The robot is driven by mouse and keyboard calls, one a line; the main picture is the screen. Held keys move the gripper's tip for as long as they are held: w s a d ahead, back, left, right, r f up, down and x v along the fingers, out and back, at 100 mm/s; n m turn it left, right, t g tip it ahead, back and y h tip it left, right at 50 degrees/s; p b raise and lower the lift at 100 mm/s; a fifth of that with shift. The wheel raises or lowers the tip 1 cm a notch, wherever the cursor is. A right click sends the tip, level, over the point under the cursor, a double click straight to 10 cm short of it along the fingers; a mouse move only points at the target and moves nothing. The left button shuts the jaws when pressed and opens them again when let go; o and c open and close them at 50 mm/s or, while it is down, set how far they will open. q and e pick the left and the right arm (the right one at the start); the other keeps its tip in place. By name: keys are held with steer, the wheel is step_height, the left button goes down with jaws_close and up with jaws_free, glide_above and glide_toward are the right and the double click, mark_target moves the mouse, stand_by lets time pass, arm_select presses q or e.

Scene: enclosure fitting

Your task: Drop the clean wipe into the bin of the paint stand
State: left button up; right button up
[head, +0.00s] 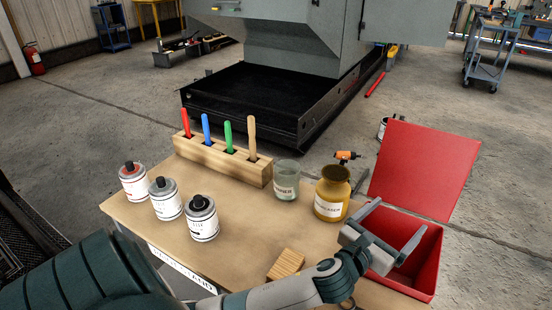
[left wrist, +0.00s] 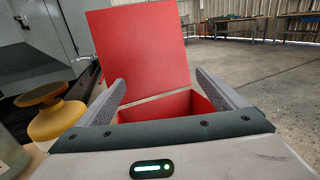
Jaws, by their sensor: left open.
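The red bin (head: 428,262) stands at the right end of the paint stand (head: 240,222), its red lid (head: 424,165) raised upright at the back. My left gripper (head: 399,218) is open and empty, over the bin's opening. In the left wrist view its two fingers (left wrist: 160,82) are spread apart, with the bin (left wrist: 170,105) and lid (left wrist: 140,50) ahead between them. I see no wipe in either view; the bin's floor is partly hidden by my gripper and the bin walls. My right gripper is not in view.
Just left of the bin are a yellow jar (head: 331,195) and a glass jar (head: 286,182). A wooden block (head: 286,264) lies near the front edge. Several paint tins (head: 166,198) and a brush rack (head: 221,160) stand further left. The stand's middle is clear.

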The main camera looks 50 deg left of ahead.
arm_select(q)
steer(key=s+b, duration=0.1)
steer(key=s, duration=1.6)
steer(key=shift+a, duration=0.4)
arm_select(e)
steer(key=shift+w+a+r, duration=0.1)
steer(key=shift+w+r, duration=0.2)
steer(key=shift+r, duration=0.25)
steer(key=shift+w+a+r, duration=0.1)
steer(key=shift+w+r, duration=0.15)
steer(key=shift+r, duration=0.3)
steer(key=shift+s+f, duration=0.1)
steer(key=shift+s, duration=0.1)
arm_select(q)
steer(key=shift+r, duration=0.1)
